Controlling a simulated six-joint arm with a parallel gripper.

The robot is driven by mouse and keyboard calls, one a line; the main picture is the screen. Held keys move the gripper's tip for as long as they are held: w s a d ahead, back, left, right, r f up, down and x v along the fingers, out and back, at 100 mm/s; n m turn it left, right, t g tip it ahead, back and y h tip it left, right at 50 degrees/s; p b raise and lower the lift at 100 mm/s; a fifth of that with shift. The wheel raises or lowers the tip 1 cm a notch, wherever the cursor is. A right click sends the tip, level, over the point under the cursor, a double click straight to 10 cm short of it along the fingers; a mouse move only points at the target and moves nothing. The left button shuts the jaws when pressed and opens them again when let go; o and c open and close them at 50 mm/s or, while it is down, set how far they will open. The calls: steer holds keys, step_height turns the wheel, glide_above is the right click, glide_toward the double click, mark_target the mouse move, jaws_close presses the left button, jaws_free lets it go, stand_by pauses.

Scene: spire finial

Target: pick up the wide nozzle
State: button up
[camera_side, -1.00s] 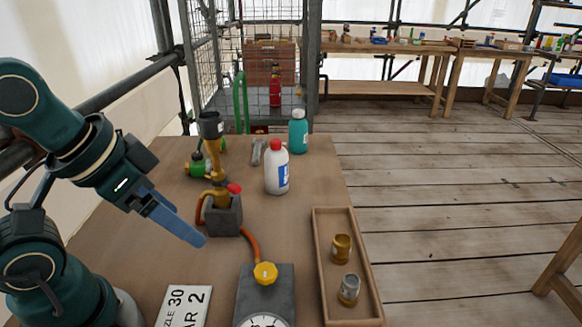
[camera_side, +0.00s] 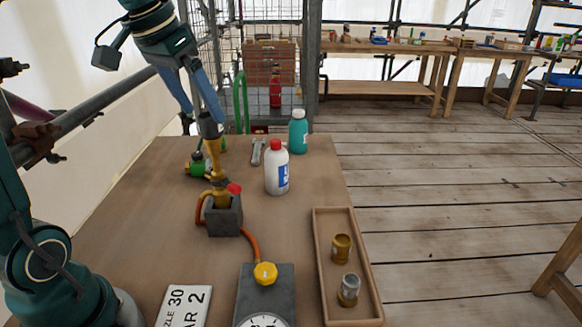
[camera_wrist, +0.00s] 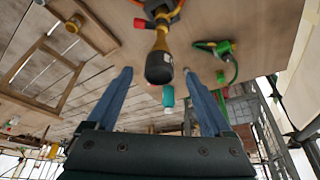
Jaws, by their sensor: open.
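A brass lance (camera_side: 215,160) stands upright in a grey block (camera_side: 224,217), with a wide black nozzle (camera_side: 209,129) on its top end. My gripper (camera_side: 203,117) is open at the height of the black nozzle, pointing down. In the wrist view, the black nozzle (camera_wrist: 159,68) shows between the two blue fingertips (camera_wrist: 158,72), with space on both sides. Contact is not visible.
A white bottle with a red cap (camera_side: 277,172) and a teal bottle (camera_side: 298,133) stand right of the lance. A green tool (camera_side: 196,168) is to its left. An orange hose (camera_side: 251,243) runs to a gauge box (camera_side: 262,290).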

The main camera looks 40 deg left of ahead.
mark_target(206, 116)
steer(key=shift+x, duration=2)
jaws_close()
steer(key=shift+r, duration=0.15)
steer(key=shift+r, duration=1.25)
steer(key=s+a+r, duration=0.8)
steer(key=shift+s+r, duration=0.1)
steer(key=shift+s, duration=0.05)
